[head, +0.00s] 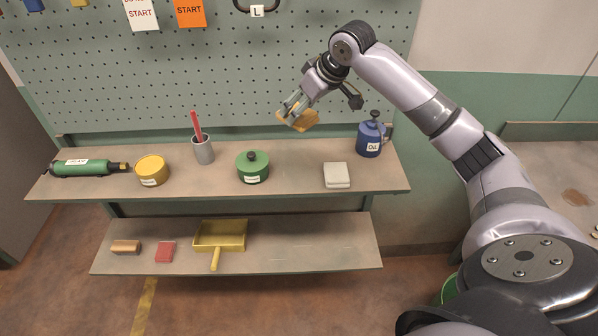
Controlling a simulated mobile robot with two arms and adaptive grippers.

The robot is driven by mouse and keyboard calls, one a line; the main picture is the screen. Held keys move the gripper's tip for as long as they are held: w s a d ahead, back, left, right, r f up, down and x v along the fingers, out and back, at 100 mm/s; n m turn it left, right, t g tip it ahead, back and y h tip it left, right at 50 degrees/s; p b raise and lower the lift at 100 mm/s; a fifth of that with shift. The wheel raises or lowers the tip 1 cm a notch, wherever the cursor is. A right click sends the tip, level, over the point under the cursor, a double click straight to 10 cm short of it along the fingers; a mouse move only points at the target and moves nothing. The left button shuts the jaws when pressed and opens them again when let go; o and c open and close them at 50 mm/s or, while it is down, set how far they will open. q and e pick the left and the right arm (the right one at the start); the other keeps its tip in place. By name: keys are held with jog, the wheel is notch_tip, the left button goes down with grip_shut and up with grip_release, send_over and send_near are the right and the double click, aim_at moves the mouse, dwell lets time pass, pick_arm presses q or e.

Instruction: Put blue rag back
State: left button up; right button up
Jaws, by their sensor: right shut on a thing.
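My right gripper (293,108) is shut on a yellow-orange, cloth-like piece (305,120). It holds the piece above the upper shelf, in front of the pegboard. I see no clearly blue rag. A small blue piece (33,4) shows at the top left edge of the pegboard, cut off by the frame, and I cannot tell what it is. A pale folded cloth or pad (337,175) lies on the upper shelf, below and right of the gripper. My left gripper is not in view.
The upper shelf (295,180) holds a green grease tool (85,167), yellow tin (152,170), grey cup (203,152), green tin (252,168) and blue oil can (370,137). The lower shelf (320,262) holds a brush (125,247), red block (165,252) and yellow dustpan (221,235); its right half is clear.

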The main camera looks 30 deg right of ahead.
notch_tip(320, 180, down, 16)
jog(key=p, duration=0.3)
jog(key=shift+w+r, duration=0.1)
jog(key=shift+r, duration=0.15)
jog(key=shift+f+p, duration=0.4)
jog(key=shift+f, duration=1.75)
jog(key=o, duration=1)
jog(key=shift+c, duration=0.2)
jog(key=shift+o, duration=0.2)
jog(key=shift+s+d+r, duration=0.15)
jog(key=shift+s+r, duration=0.15)
jog(key=shift+r, duration=0.25)
jog(key=b+v, duration=0.2)
jog(key=v, duration=0.9)
jog(key=shift+f, duration=0.1)
